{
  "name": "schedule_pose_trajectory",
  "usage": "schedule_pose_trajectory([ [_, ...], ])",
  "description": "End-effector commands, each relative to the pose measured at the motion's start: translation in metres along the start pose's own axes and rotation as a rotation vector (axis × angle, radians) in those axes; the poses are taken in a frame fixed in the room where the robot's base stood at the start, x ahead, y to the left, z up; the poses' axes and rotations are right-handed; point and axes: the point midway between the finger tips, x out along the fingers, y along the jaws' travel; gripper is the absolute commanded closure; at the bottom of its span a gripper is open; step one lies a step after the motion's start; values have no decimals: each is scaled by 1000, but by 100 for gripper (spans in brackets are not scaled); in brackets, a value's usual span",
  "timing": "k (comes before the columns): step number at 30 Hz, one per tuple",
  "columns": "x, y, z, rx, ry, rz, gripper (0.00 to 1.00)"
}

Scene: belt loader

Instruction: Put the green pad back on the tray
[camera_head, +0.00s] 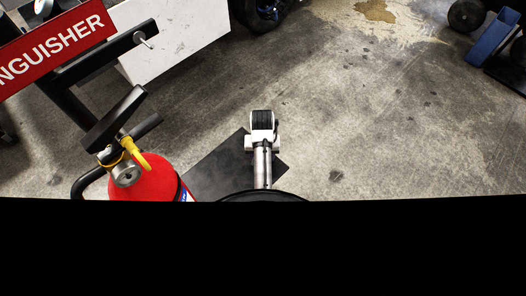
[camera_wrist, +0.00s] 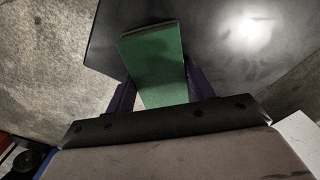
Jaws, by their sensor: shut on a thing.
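The green pad (camera_wrist: 160,66) is a flat block in the middle of the wrist view. My gripper (camera_wrist: 161,82) is shut on it, with one purple finger on each side. The pad's far end sticks out past the fingers, and its near end is hidden behind the dark gripper body. A dark, smooth flat surface (camera_wrist: 225,60) lies behind the pad; I cannot tell if it is the tray or whether the pad touches it. I cannot make out the pad or my gripper in the head view.
A red fire extinguisher (camera_head: 150,180) stands at the lower left, below a red sign (camera_head: 55,45). A dark flat panel (camera_head: 212,165) lies by a white wheel unit (camera_head: 263,128). A white panel (camera_head: 185,38) stands at the upper left. Concrete floor (camera_head: 380,120) is open at right.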

Motion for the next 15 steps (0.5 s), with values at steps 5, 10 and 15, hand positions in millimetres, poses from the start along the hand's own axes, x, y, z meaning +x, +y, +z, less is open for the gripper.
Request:
schedule_pose_trajectory([
  [5, 0, 0, 0, 0, 0, 0, 67],
  [10, 2, 0, 0, 0, -1, 0, 41],
  [15, 2, 0, 0, 0, -1, 0, 24],
])
